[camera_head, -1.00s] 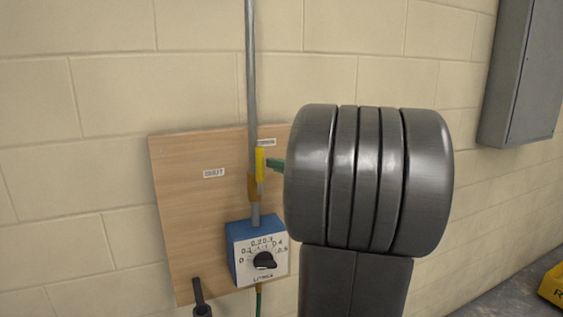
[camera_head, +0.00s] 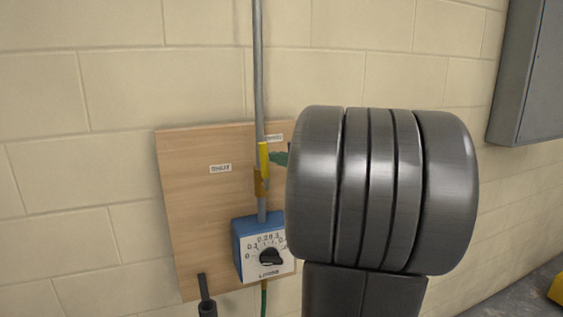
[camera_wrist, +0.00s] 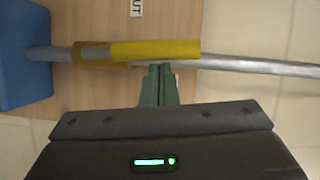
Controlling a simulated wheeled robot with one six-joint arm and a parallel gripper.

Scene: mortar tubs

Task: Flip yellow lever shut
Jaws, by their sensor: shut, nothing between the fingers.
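The yellow lever (camera_head: 263,158) lies along the vertical grey pipe (camera_head: 258,70), just above a brass valve body (camera_head: 261,184). In the wrist view the yellow lever (camera_wrist: 155,49) runs parallel to the pipe, over the brass part (camera_wrist: 92,56). My gripper (camera_wrist: 160,68) has green fingers, closed together and empty. Their tips are at the lever's edge near its middle; I cannot tell if they touch it. In the head view my gripper (camera_head: 277,158) shows just right of the lever, mostly hidden behind my grey arm.
A wooden board (camera_head: 190,220) on the block wall carries a blue dial box (camera_head: 262,247) below the valve and small labels. A black tube (camera_head: 205,295) is at the board's lower left. A grey cabinet (camera_head: 530,75) hangs at the right. The wall at left is clear.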

